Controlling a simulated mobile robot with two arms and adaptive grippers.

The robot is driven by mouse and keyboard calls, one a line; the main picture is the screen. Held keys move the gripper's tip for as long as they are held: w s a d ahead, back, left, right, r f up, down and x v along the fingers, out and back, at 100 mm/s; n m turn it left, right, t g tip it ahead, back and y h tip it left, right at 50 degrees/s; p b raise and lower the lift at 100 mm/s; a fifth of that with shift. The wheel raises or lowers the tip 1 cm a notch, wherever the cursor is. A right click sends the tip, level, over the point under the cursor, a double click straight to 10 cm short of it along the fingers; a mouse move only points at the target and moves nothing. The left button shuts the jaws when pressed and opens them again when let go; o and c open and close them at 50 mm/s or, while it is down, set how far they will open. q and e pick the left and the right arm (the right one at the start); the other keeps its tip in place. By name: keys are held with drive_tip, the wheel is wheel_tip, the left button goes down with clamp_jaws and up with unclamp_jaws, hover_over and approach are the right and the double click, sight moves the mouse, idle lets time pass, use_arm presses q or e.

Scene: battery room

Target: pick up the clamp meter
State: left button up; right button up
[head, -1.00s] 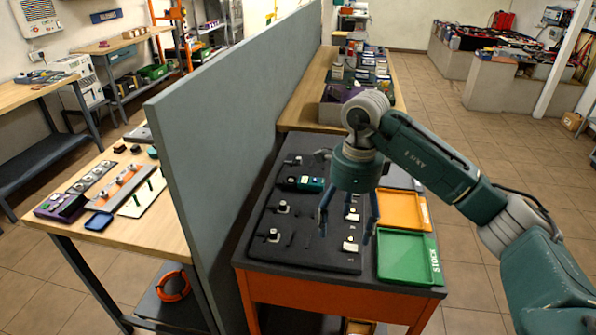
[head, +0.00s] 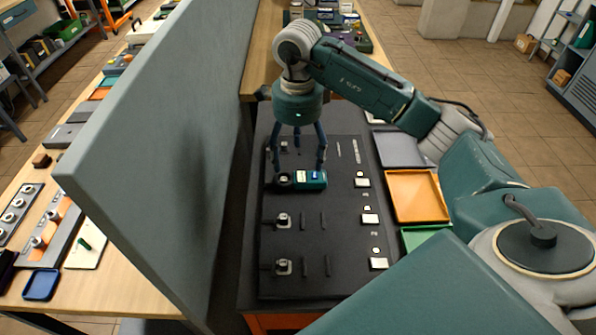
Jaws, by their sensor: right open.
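The clamp meter (head: 311,180) is a teal tool with a dark jaw end at its left and a small blue patch on top. It lies flat on the black board (head: 342,234) on the workbench, in the far half of that board. My right gripper (head: 297,166) points down with its fingers spread, open and empty, just over and behind the clamp meter. I cannot tell whether a fingertip touches it. My left gripper is not in view.
Small metal fixtures (head: 283,221) and white labelled blocks (head: 370,217) stand on the board. Grey, orange (head: 416,195) and green trays lie along its right side. A tall grey partition (head: 165,145) rises close on the left.

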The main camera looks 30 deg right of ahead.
sight(300, 180)
drive_tip(key=shift+s+f, duration=0.25)
drive_tip(key=shift+f, duration=0.85)
drive_tip(key=shift+w+f+p, duration=0.1)
drive_tip(key=shift+f+p, duration=0.2)
drive_tip(key=shift+f, duration=0.35)
drive_tip(key=f, duration=0.1)
drive_tip(key=f+p, duration=0.2)
drive_tip(key=shift+d+f, duration=0.25)
drive_tip(key=shift+f, duration=0.6)
drive_tip(key=c, duration=1.5)
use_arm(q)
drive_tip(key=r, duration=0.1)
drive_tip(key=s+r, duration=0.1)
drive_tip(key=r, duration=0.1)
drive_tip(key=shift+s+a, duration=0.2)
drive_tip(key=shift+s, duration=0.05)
use_arm(e)
drive_tip(key=shift+c, duration=0.2)
drive_tip(key=shift+r, duration=0.1)
